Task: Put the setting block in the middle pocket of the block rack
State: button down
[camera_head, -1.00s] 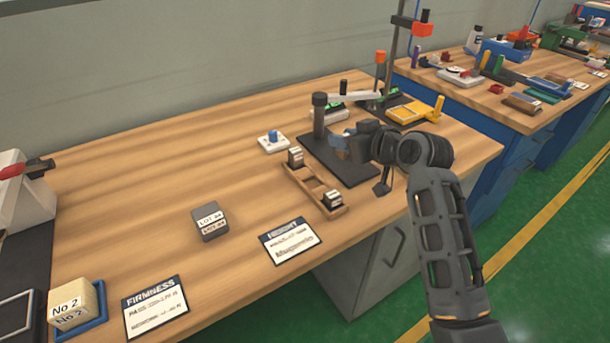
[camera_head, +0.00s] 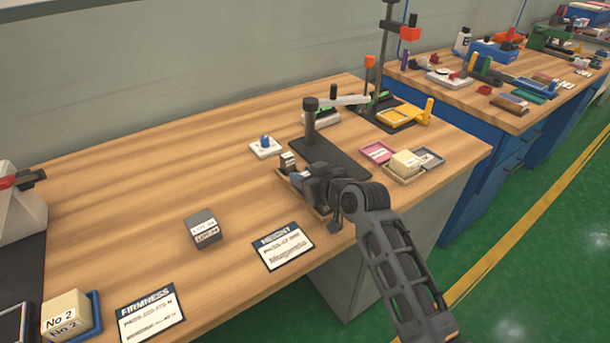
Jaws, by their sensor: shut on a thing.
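The brown block rack (camera_head: 320,209) lies near the front edge of the bench. A small dark block with a white label (camera_head: 288,161) stands in its far end pocket. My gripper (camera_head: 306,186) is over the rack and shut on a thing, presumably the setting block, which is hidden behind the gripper. My gripper and wrist cover the rack's middle pocket and most of its near end. I cannot tell whether the held block is inside the pocket or above it.
A gauge stand with a dark base (camera_head: 341,164) is just behind my gripper. A white pad with a blue knob (camera_head: 265,147) is left of it. A pink tray (camera_head: 377,153) and a cream block (camera_head: 406,163) stand to the right.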

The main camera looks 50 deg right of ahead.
jog(key=shift+s+f+b, duration=0.15)
jog(key=shift+f+b, duration=0.35)
jog(key=shift+f, duration=0.2)
jog(key=c, duration=0.7)
grip_release()
jog(key=shift+a+f, duration=0.1)
jog(key=shift+f, duration=0.1)
jog(key=shift+r+p, duration=0.4)
jog(key=shift+r, duration=0.1)
jog(key=v, duration=1.2)
jog(key=shift+r, duration=0.45)
